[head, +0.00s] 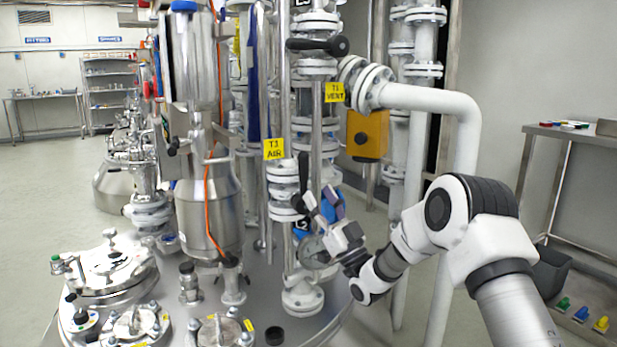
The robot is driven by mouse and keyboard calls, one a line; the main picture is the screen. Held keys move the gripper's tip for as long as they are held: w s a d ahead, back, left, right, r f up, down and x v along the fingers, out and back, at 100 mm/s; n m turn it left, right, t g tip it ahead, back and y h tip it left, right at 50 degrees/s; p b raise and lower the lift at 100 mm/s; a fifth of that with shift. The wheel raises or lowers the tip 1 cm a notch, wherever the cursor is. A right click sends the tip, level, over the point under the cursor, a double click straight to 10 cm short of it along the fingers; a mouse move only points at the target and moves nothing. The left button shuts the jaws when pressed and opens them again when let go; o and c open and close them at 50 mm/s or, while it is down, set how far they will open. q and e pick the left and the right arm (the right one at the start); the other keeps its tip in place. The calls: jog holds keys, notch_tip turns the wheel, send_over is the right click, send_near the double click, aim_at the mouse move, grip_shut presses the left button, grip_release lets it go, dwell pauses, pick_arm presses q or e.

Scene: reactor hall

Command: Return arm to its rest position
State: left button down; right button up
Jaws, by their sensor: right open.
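My right arm comes in from the lower right and bends at a raised elbow. Its right gripper (318,211) is open, in front of the flanged pipe stack (285,190) that stands on the steel reactor lid. The black valve handle (305,172) with the blue valve body (303,229) is close to the fingers. I cannot tell whether the fingers touch it. Nothing shows between the fingers. My left gripper is not in view.
Yellow labels read T3 AIR (273,149) and T1 VENT (334,92). A thick white pipe (467,130) runs down behind my right arm. A steel table (585,135) stands at the right. Open floor (50,190) lies at the left.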

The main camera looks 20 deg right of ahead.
jog(key=v, duration=0.3)
jog(key=shift+f, duration=0.1)
